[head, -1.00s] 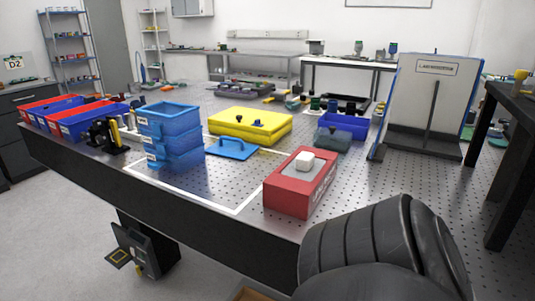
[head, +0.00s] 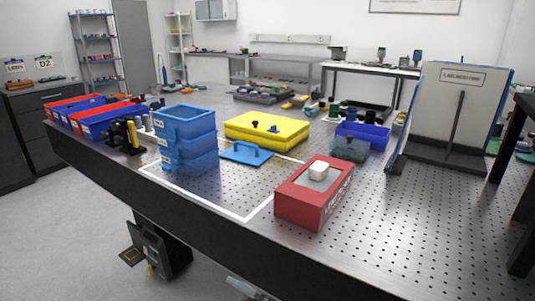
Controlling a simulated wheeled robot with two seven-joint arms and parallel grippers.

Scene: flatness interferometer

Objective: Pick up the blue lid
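The blue lid (head: 245,153) is a flat blue plate with a raised handle. It lies flat on the perforated table, inside the white outlined area, between the stack of blue bins (head: 186,140) and the yellow case (head: 267,130). Nothing covers it, though the bin stack stands close to its left side.
A red box (head: 300,205) with a white block on top stands at the front right. A standing white panel (head: 455,110) is at the right. Red and blue bins (head: 100,122) line the left end. The perforated table (head: 400,220) is clear at front right.

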